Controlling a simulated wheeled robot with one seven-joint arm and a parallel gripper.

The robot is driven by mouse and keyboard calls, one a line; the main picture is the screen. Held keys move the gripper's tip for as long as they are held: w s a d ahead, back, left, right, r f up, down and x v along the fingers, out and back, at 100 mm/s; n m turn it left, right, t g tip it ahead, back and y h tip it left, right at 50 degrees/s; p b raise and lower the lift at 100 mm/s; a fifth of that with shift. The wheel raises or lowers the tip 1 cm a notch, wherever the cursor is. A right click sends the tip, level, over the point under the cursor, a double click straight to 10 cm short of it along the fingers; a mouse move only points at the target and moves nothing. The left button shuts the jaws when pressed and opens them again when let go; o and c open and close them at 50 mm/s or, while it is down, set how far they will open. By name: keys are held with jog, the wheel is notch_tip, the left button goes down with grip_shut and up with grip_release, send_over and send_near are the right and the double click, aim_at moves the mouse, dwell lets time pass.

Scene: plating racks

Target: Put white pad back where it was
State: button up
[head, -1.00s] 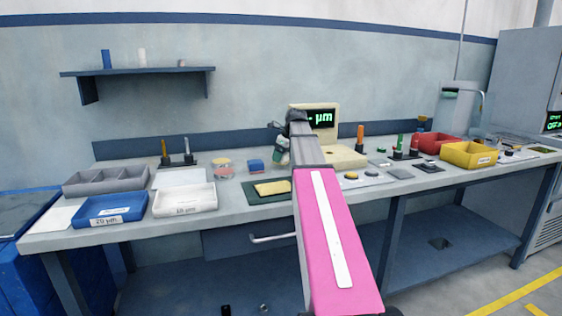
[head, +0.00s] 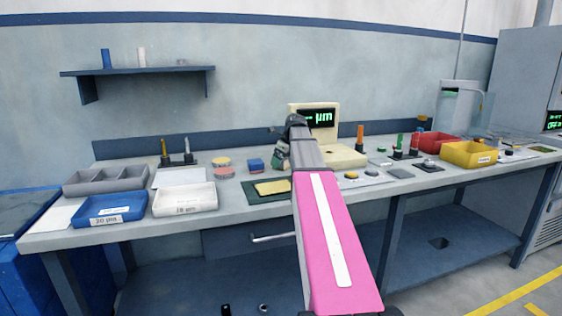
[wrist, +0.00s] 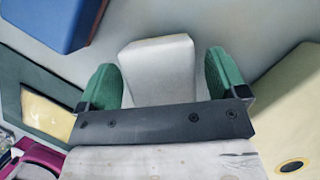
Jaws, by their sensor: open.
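The white pad (wrist: 158,68) shows in the wrist view as a pale block between the two green fingertips of my gripper (wrist: 164,80). The gripper is open, with one finger on each side of the pad and a narrow gap at the right; contact at the left is unclear. The pad appears to be on the grey bench top. In the head view my gripper (head: 281,157) is low over the bench, between the blue block and the gauge, and the pad is not clear there, largely hidden by my arm.
The cream gauge (head: 345,155) stands just right of my gripper. A blue block (head: 256,164) and a green mat (head: 250,198) with a yellow pad (head: 273,187) are to the left. A white bin (head: 185,203) and a blue bin (head: 110,212) stand farther left.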

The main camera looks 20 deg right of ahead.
jog(key=v, duration=1.2)
